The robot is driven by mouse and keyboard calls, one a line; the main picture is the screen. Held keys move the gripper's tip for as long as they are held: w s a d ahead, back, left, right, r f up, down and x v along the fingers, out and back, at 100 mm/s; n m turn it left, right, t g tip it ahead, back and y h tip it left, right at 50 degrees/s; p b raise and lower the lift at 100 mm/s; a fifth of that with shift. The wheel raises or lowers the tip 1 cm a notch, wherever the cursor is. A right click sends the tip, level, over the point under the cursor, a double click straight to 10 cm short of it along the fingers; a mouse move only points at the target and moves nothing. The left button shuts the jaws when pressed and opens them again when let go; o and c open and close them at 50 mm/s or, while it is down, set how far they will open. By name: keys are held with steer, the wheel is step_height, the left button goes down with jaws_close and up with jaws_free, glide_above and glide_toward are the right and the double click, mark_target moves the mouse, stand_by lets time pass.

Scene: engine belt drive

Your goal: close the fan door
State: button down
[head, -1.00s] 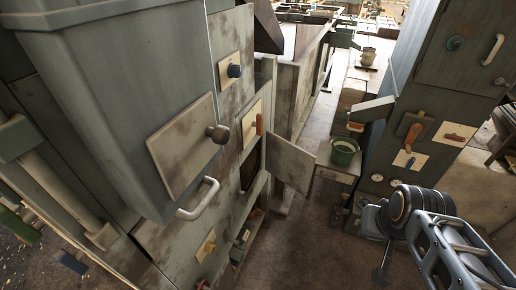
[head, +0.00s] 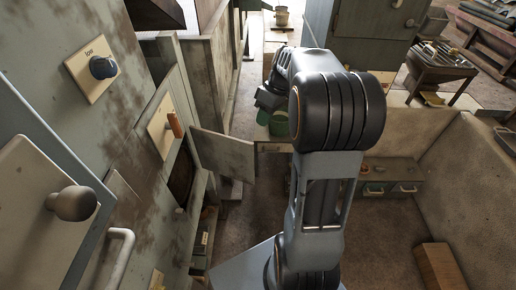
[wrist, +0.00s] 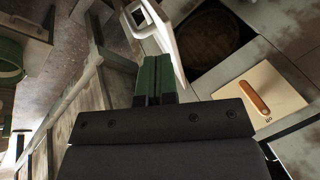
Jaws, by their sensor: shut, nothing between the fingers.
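The fan door (head: 224,154) is a grey, worn panel. In the head view it stands open, swung out from the cabinet front beside a dark opening (head: 181,177). In the wrist view the opening (wrist: 215,42) is dark with a round shape inside. My gripper (wrist: 154,62) has green fingers, which are shut and empty. A pale, handle-like piece (wrist: 166,42) lies just beyond the fingertips; I cannot tell whether they touch it.
An orange lever (head: 174,125) on a cream plate is beside the opening and shows in the wrist view (wrist: 254,98). A green bucket (head: 279,124) is partly behind my arm.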

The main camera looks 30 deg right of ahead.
steer(key=w+d+f+n+y, duration=0.2)
steer(key=w+d+f+n, duration=0.15)
steer(key=d, duration=0.35)
steer(key=s+a+f, duration=0.3)
steer(key=a+f, duration=0.5)
steer(key=shift+s+a+y, duration=0.2)
steer(key=shift+a+y, duration=0.1)
steer(key=shift+a, duration=0.1)
steer(key=shift+f+m, duration=0.15)
steer(key=shift+m, duration=0.1)
